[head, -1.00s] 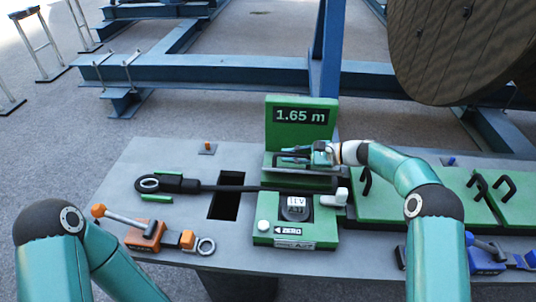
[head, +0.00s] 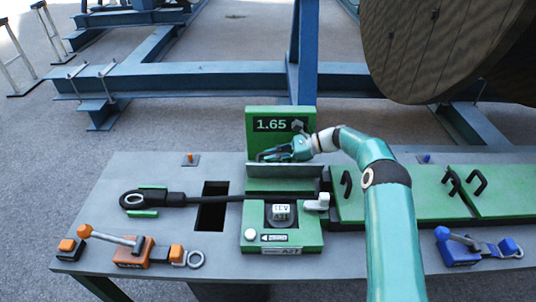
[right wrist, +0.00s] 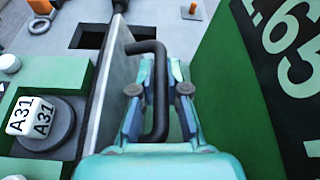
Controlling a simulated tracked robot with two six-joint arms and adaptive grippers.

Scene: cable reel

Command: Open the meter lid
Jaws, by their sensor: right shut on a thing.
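The green meter (head: 312,237) sits on the grey bench, with a round dark dial and a white label on its front part. Behind it stands the display panel (head: 281,116), partly covered by my right gripper. The meter lid (head: 290,171) is raised and shows its grey face in the head view. In the right wrist view the lid (right wrist: 108,95) is seen nearly edge-on. My right gripper (head: 262,156) is shut on the lid's black handle (right wrist: 158,90), which lies between its fingers. My left gripper is out of view.
A black cable (head: 215,197) runs from a looped end at left to the meter. A rectangular hole (head: 211,215) lies left of the meter. An orange clamp (head: 135,252) and a blue clamp (head: 458,248) lie near the front edge.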

